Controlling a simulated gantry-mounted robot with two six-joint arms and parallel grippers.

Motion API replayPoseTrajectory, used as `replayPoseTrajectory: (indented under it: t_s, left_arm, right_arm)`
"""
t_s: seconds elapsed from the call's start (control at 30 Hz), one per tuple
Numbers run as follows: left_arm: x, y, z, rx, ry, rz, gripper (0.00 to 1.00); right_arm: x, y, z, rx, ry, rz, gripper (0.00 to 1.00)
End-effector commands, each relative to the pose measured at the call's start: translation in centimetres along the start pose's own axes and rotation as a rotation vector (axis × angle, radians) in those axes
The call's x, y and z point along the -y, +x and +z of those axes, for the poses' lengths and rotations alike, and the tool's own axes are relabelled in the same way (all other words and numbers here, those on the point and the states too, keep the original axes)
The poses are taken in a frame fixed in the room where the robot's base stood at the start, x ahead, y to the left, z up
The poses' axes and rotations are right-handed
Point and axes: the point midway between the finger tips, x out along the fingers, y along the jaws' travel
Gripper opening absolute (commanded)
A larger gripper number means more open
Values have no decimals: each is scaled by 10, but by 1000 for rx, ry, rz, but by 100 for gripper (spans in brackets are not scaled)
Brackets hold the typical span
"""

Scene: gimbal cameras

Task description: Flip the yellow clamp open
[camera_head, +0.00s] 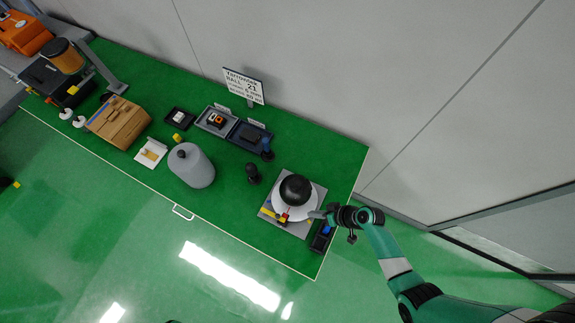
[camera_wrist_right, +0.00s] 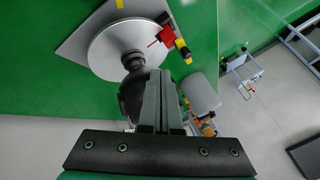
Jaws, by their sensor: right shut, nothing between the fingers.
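A yellow clamp piece with dark ends (camera_wrist_right: 182,47) sits at the edge of a pale round disc (camera_wrist_right: 108,50) in the right wrist view, beside a red part (camera_wrist_right: 166,37). In the head view, the red part (camera_head: 284,217) and small yellow pieces (camera_head: 268,214) are at the disc's front edge, under a black ball (camera_head: 295,188). The clamp's exact position is too small to tell there. My right gripper (camera_head: 318,214) is just right of the disc; its fingers (camera_wrist_right: 158,73) are shut and empty, apart from the clamp. My left gripper is out of view.
A grey base plate (camera_head: 300,228) carries the disc. A dark tray with a blue item (camera_head: 321,236) lies close below my right gripper.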

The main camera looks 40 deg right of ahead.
Motion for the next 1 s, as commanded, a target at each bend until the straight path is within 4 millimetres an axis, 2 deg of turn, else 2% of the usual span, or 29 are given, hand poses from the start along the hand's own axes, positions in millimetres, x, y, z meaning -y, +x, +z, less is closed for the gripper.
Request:
replayPoseTrajectory:
  t_s: [0.37, 0.57, 0.83, 0.93, 1.0]
  left_arm:
    - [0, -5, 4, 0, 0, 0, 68]
    - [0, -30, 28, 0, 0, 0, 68]
    - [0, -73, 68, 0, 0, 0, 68]
    - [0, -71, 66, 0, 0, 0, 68]
    - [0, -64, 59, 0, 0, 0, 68]
  right_arm:
    - [-1, 5, 0, -1, -4, 0, 0]
    - [-4, 35, 3, -1, -7, -1, 0]
    - [-4, 89, 4, -2, -7, -1, 0]
    - [-1, 104, 0, 2, -4, -1, 0]
    - [14, 104, -3, 2, -9, -2, 0]
